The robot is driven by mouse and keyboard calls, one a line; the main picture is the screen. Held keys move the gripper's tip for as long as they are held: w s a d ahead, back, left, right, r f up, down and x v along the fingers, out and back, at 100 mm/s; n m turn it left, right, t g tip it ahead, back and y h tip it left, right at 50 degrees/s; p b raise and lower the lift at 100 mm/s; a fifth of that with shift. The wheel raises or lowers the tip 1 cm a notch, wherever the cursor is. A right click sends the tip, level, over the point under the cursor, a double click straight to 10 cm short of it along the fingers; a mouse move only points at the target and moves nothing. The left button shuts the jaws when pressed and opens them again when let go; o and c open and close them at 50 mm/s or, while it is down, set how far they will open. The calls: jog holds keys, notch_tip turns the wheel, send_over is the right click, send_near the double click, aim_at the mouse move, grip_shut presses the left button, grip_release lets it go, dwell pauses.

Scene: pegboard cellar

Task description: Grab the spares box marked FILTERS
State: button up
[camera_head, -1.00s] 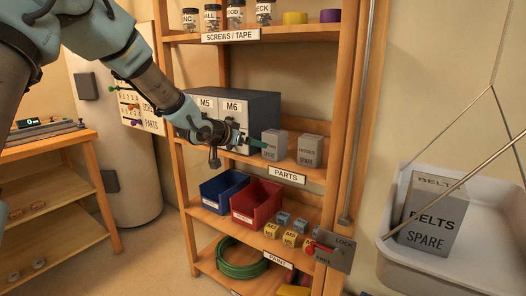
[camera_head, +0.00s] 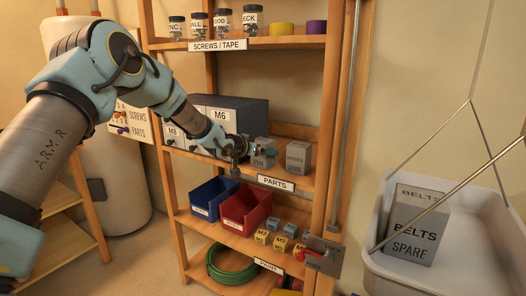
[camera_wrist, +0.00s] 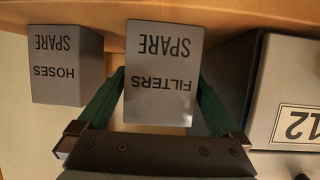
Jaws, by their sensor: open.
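The grey box marked FILTERS SPARE (camera_wrist: 160,55) stands on the shelf labelled PARTS. In the wrist view, which shows it upside down, its labelled face is between the two green fingers of my gripper (camera_wrist: 161,82). The fingers are open, one on each side of the box; I cannot tell whether they touch it. In the head view the box (camera_head: 263,160) is partly hidden behind my gripper (camera_head: 264,151).
A similar grey HOSES box (camera_wrist: 66,66) stands close beside it, also in the head view (camera_head: 298,156). A large drawer cabinet (camera_head: 240,112) is on the other side. Blue (camera_head: 213,196) and red bins (camera_head: 246,207) sit below. A tray (camera_head: 430,275) at right holds a BELTS box (camera_head: 414,225).

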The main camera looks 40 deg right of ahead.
jog(key=shift+d+f, duration=0.1)
jog(key=shift+d, duration=0.1)
jog(key=c, duration=1.3)
